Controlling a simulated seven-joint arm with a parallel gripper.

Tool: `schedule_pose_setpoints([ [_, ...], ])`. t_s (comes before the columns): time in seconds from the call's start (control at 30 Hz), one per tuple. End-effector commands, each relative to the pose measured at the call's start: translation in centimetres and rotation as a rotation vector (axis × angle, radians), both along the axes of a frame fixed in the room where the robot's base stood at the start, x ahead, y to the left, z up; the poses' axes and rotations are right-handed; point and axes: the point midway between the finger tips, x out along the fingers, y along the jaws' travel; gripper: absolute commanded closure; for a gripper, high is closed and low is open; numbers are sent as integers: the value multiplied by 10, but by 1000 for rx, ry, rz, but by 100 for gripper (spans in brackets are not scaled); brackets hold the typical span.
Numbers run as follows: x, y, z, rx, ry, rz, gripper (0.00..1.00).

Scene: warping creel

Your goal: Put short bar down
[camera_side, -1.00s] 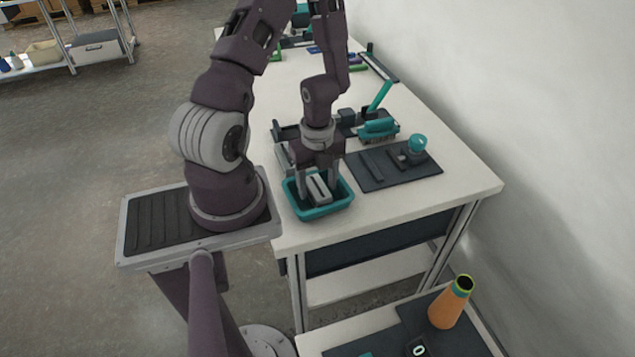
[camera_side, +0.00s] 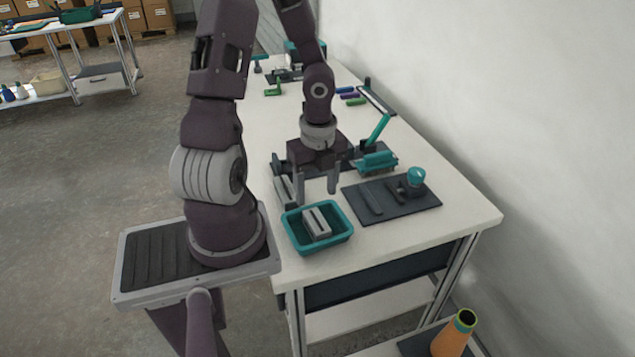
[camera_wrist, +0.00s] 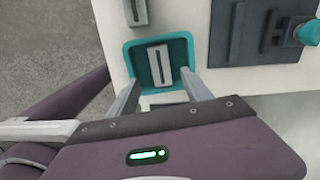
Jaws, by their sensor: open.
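The short bar (camera_side: 317,223) is a light grey block with a dark lengthwise slot. It lies in the teal tray (camera_side: 346,234), near its middle, and also shows whole in the wrist view (camera_wrist: 159,66). My gripper (camera_side: 318,190) is open and empty, with its two fingers apart. It hangs above the table, just beyond the tray in the side view, clear of the bar. In the wrist view the fingertips (camera_wrist: 162,84) appear on either side of the near part of the tray (camera_wrist: 190,50).
Another grey bar (camera_side: 284,190) lies on the table beside the tray. A dark mat (camera_side: 395,214) with dark parts and a teal knob (camera_side: 416,176) is to the right. The table's front corner is clear.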

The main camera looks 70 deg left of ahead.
Motion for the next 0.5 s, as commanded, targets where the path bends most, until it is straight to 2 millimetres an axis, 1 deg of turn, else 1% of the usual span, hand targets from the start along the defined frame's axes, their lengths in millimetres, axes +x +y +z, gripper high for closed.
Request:
schedule_pose_setpoints([
  [0.07,4,2,25,101,-10,112,42],
  [0.13,8,-3,60,206,-63,301,42],
  [0.17,9,-9,76,240,-104,397,42],
  [0.2,9,-19,98,264,-167,528,42],
  [0.23,8,-30,114,264,-223,629,42],
  [0.27,7,-41,129,247,-280,731,42],
  [0.3,3,-59,147,199,-352,861,42],
  [0.37,-6,-87,171,83,-435,1036,42],
  [0.4,-14,-105,183,-10,-466,1134,42],
  [0.5,-32,-139,205,-225,-475,1299,42],
])
